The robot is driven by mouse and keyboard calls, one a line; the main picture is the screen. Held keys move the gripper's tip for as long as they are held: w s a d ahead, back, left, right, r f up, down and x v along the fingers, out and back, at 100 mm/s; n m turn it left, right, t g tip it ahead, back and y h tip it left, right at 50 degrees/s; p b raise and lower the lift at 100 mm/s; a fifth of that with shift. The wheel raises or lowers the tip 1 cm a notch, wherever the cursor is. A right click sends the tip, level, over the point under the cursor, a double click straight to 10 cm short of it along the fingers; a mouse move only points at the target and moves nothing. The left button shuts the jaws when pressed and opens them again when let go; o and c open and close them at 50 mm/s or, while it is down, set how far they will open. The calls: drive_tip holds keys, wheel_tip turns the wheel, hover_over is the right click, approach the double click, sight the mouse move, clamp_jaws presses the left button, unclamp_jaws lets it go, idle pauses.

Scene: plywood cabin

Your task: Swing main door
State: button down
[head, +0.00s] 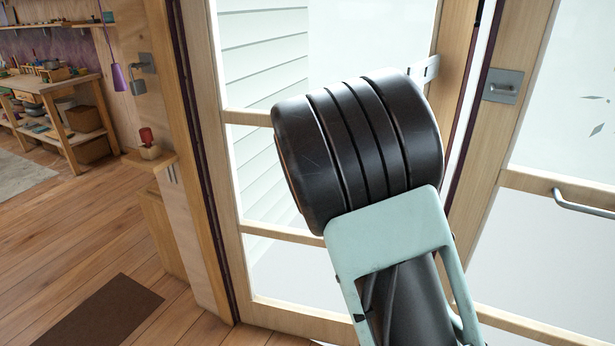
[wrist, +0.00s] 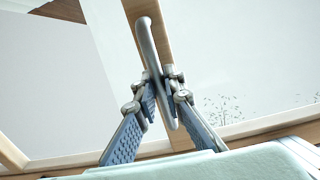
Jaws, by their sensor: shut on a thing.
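The main door is a light wood frame with glass panes, and its middle leaf (head: 232,185) shows behind my arm in the head view. In the wrist view, a grey metal bar handle (wrist: 145,38) stands on a wooden rail of a glazed door (wrist: 175,50). My gripper (wrist: 163,95) is shut on this handle, one blue-padded finger on each side of the bar. In the head view my dark arm link and pale green wrist hide the gripper and the held handle.
Another glazed leaf with a bar handle (head: 584,205) and a metal plate (head: 503,86) stands at the right. A wooden post stands left of the middle leaf. At the left are a workbench (head: 50,100), a dark mat (head: 95,318) and open plank floor (head: 60,235).

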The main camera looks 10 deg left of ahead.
drive_tip(key=shift+w+d+n+y+b, duration=0.1)
drive_tip(key=shift+w+n+y+b, duration=0.4)
drive_tip(key=shift+w+b, duration=0.85)
drive_tip(key=shift+w+d+n+y+b, duration=0.1)
drive_tip(key=shift+w+n+y+b, duration=0.1)
drive_tip(key=shift+w+y+b, duration=0.85)
drive_tip(key=c, duration=2)
unclamp_jaws()
drive_tip(key=shift+a+r+h, duration=0.1)
drive_tip(key=shift+a+h, duration=0.05)
drive_tip(key=shift+h, duration=0.3)
drive_tip(key=shift+o, duration=0.2)
drive_tip(key=shift+d+b, duration=0.3)
drive_tip(key=s+b, duration=0.3)
drive_tip(key=s, duration=0.4)
